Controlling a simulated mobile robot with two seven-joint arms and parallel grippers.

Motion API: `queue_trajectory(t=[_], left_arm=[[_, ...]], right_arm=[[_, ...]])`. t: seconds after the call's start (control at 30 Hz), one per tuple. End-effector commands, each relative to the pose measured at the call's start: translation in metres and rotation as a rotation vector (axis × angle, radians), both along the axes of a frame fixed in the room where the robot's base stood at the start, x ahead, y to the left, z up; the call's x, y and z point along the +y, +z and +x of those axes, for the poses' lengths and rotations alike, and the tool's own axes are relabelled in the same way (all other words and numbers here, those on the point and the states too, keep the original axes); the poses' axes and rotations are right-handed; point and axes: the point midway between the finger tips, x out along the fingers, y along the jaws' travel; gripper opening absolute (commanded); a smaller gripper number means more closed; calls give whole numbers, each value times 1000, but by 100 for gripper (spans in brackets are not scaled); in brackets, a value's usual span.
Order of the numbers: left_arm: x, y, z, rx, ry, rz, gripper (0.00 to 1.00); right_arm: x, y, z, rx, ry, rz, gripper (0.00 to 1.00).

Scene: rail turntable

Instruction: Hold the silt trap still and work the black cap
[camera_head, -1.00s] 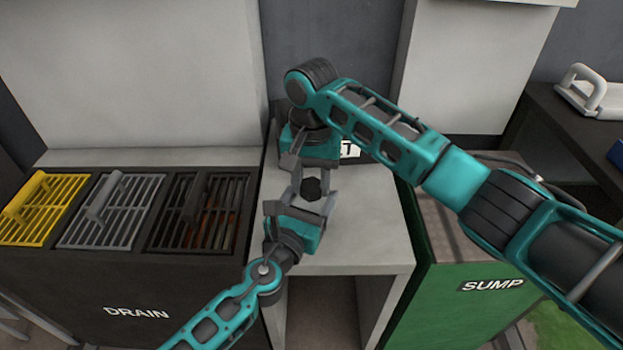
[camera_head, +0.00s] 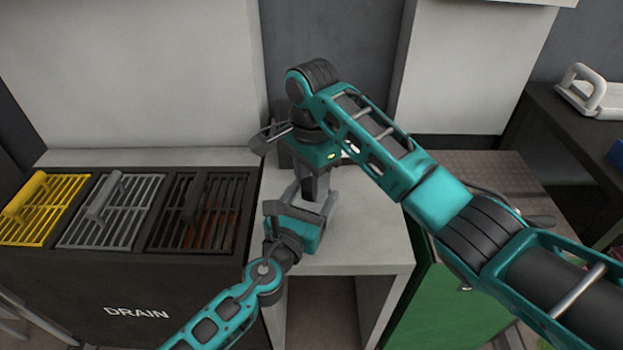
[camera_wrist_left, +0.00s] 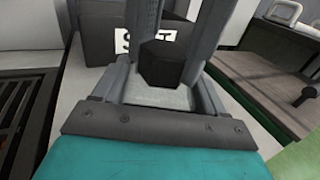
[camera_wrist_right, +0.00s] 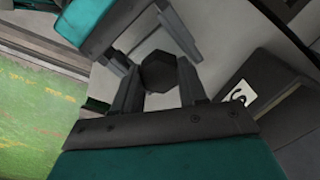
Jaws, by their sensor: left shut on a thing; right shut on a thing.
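The black cap (camera_wrist_left: 163,62) is a dark, faceted knob. It also shows between the fingers of my right gripper in the right wrist view (camera_wrist_right: 158,72); in the head view the grippers hide it. My right gripper (camera_head: 315,186) points down from above and is shut on the cap. My left gripper (camera_head: 311,200) reaches in from the front, lower down, and is shut on the silt trap, whose pale grey body (camera_wrist_left: 158,97) shows under the cap between its fingers. Most of the trap is hidden by the fingers.
The grippers work over a pale grey counter (camera_head: 365,250). A dark box with a partly covered white label (camera_wrist_left: 97,42) stands behind. Left is the DRAIN cabinet (camera_head: 60,290) with yellow, grey and black gratings. Right is a green bin (camera_head: 450,310), partly behind my right arm.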

Motion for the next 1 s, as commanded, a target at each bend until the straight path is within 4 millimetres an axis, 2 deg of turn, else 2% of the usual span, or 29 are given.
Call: queue_trajectory(t=[0.33,0.7,0.97,1.0], left_arm=[[2,-3,0,5,3,3,17],[2,-4,0,6,4,4,17],[2,-4,0,7,4,4,17],[2,-4,0,7,4,4,17]], right_arm=[[1,2,0,-2,-35,1,10],[2,2,-1,1,-503,5,10],[1,3,0,-1,-537,2,10],[1,3,0,-1,-536,2,44]])
